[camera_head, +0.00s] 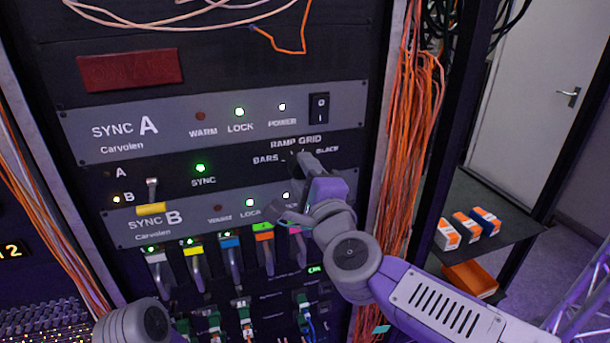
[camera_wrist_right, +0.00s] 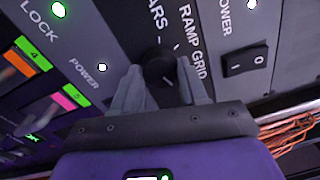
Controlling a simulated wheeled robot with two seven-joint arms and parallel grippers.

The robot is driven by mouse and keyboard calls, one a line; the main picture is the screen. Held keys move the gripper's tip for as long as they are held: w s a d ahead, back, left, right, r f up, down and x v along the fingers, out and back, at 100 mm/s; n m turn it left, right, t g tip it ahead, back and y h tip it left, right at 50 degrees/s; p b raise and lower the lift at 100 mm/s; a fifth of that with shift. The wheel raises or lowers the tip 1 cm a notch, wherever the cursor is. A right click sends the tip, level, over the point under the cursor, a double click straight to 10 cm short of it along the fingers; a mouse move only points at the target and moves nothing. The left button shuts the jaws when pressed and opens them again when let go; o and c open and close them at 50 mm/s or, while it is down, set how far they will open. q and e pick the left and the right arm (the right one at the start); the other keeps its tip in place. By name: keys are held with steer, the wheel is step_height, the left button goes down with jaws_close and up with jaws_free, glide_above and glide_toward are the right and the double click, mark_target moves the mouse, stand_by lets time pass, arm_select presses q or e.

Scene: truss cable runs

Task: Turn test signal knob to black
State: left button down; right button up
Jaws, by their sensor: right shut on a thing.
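The test signal knob (camera_wrist_right: 158,71) is a small dark round knob with a pale mark on its face. It sits among the BARS, RAMP, GRID and BLACK labels (camera_head: 327,149) on the rack panel. My right gripper (camera_head: 298,158) is at the knob and largely hides it in the head view. In the right wrist view the two grey fingers stand on either side of the knob, shut on it. The BLACK label is hidden in the wrist view, and I cannot tell which label the mark points at. My left gripper is out of view.
The SYNC A panel (camera_head: 170,140) with a power rocker switch (camera_head: 318,107) is just above. The SYNC B panel (camera_head: 180,221) and several coloured-tag cables are below. Orange cables (camera_head: 415,110) hang right of the rack. A shelf (camera_head: 500,212) holds small boxes.

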steer(key=o, duration=1.1)
steer(key=shift+c, duration=0.2)
steer(key=v, duration=0.7)
steer(key=shift+s+p, duration=0.3)
steer(key=shift+p, duration=0.05)
steer(key=shift+d+f, duration=0.1)
